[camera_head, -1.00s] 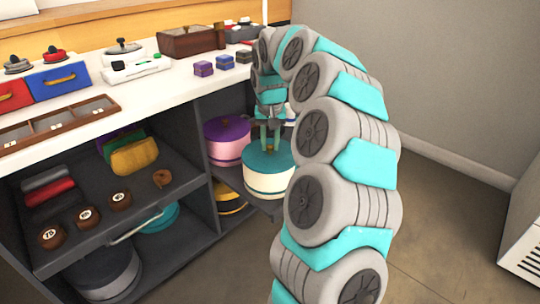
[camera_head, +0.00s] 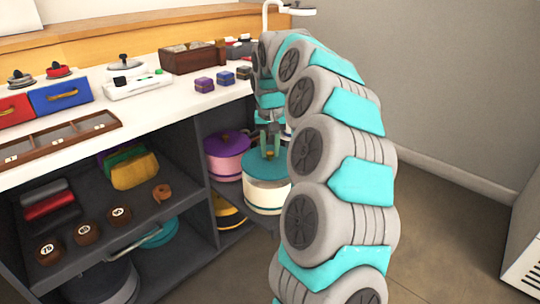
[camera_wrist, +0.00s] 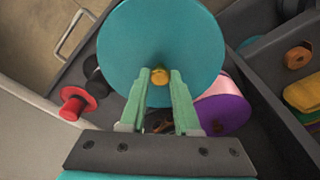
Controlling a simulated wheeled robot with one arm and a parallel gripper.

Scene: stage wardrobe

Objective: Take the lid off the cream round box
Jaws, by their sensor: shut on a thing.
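The cream round box (camera_head: 266,197) stands at the right end of the lower unit, beside the pink box. Its teal lid (camera_head: 262,166) sits higher over the cream body than before and appears slightly raised and roughly level; any gap between them is hard to make out. My gripper (camera_head: 268,152) is above the lid with its fingers pointing down. The teal lid (camera_wrist: 160,35) hides the cream box there.
A pink round box with a purple lid (camera_head: 227,142) stands close on the left. A shelf (camera_head: 135,215) holds several rolls and folded cloths. The white counter (camera_head: 180,90) is above, carrying small boxes and trays. Open floor (camera_head: 445,215) lies to the right.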

